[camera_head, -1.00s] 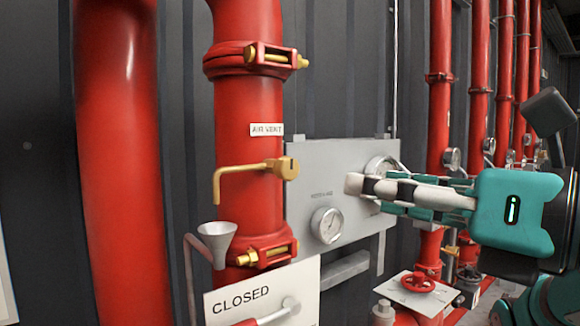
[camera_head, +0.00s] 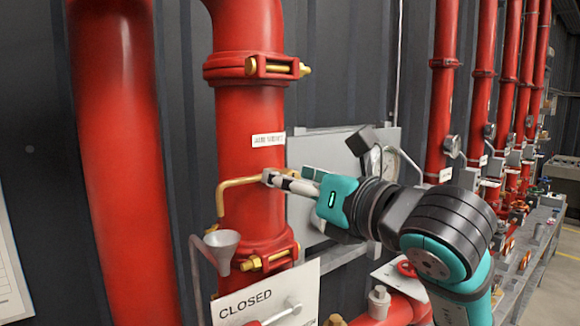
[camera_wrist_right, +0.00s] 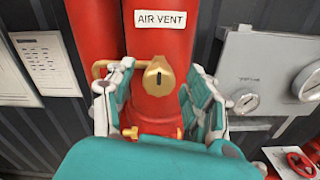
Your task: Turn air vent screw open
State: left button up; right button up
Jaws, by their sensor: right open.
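The air vent is a brass bent pipe (camera_head: 232,184) on the red vertical pipe (camera_head: 250,120), under a white label (camera_head: 268,140). In the wrist view the right gripper (camera_wrist_right: 158,98) is open, with one finger on each side of the screw and visible gaps between. My left gripper is not in view.
A grey gauge panel (camera_head: 300,215) stands right behind my right gripper. A grey funnel (camera_head: 222,246) sits below the brass spout. A white CLOSED sign (camera_head: 265,298) is in front at the bottom. More red pipes (camera_head: 440,90) stand at the right.

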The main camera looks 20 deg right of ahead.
jog(key=shift+w+a, duration=0.2)
jog(key=shift+w, duration=0.25)
grip_shut()
